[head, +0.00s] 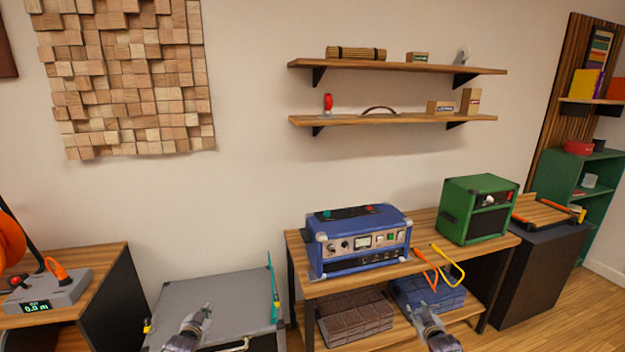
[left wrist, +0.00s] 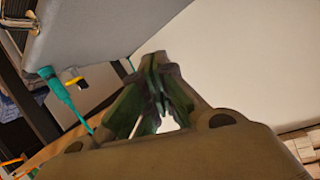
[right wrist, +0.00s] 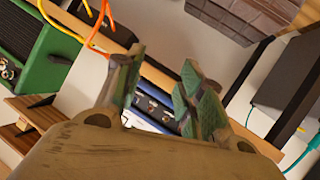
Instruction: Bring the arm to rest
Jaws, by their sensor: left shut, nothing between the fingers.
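My left gripper (head: 207,309) is low in the head view, in front of the grey case (head: 222,290). In the left wrist view its fingers (left wrist: 156,62) meet at the tips, with nothing between them. My right gripper (head: 427,311) is at the bottom of the head view, in front of the wooden bench (head: 430,232) and its lower shelf. In the right wrist view its fingers (right wrist: 163,68) stand apart with an empty gap. The blue amplifier (head: 360,240) on the bench shows behind them.
A green amplifier (head: 480,209) stands at the bench's right. Orange (head: 424,267) and yellow cables hang over its front edge. Brown (head: 354,316) and blue stacks lie on the lower shelf. A teal tool (head: 273,289) is at the case's right edge. A grey device (head: 45,290) sits on the left table.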

